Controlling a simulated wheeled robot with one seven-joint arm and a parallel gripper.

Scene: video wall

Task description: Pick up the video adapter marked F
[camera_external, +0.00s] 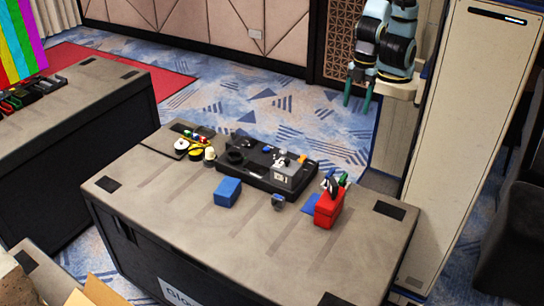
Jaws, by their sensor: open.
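No letter F is readable in this view, so I cannot tell which thing is the video adapter. Several small items lie in a black tray (262,184) on the near case top (270,245). One is a grey box (296,178) with a white label, with small blue and white pieces by it. A small dark grey piece (279,202) sits just in front of the tray. My gripper (357,103) hangs at the upper right, beyond and above the case, with its two teal fingers apart. Nothing shows between them.
A blue box (228,192) stands before the tray. A red holder (327,209) with upright tools stands right of it, beside a flat blue piece (310,203). Tape rolls (182,147) lie at the back left. The case top's front is clear.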

